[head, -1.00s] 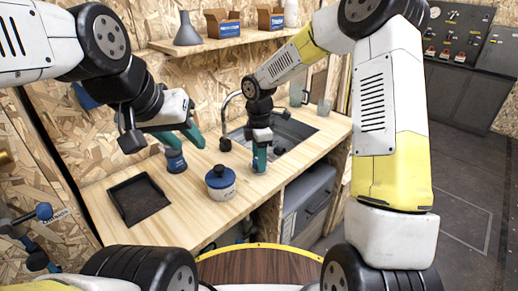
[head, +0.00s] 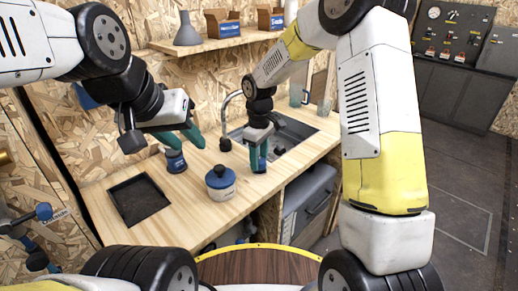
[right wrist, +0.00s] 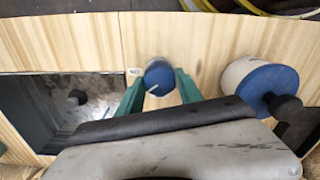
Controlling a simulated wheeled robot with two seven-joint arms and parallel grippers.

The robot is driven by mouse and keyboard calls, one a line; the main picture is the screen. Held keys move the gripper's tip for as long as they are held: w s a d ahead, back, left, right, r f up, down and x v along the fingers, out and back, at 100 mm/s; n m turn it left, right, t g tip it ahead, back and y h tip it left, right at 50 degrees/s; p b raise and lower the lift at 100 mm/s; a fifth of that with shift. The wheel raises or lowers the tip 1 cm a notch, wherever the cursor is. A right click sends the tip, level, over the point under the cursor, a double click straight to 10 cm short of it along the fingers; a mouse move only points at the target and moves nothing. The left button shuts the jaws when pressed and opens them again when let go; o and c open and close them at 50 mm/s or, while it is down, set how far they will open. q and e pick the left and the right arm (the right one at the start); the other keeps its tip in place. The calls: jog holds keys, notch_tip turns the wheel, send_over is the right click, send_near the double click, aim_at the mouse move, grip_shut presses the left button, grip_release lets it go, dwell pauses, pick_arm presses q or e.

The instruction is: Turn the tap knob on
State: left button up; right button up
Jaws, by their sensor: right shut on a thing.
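The tap knob (right wrist: 158,78) is a round blue knob with a white line, on the wooden counter. In the right wrist view it sits between the green fingers of my right gripper (right wrist: 158,84), which is shut on it. In the head view my right gripper (head: 258,163) points down at the counter's front, and the knob is mostly hidden by the fingers. The curved metal tap (head: 227,108) stands behind, by the sink (head: 290,134). My left gripper (head: 187,144) is open and empty above the counter's left part.
A white jar with a blue lid (head: 221,187) stands close left of my right gripper. A blue container (head: 176,161) stands below my left gripper. A shelf (head: 225,38) with boxes and a funnel is above.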

aim_at(260, 160)
jog(key=m, duration=0.4)
jog(key=shift+w+m, duration=0.1)
jog(key=shift+m, duration=1.8)
jog(key=o, duration=1.4)
jog(key=shift+c, duration=0.2)
jog(key=shift+r, duration=3.95)
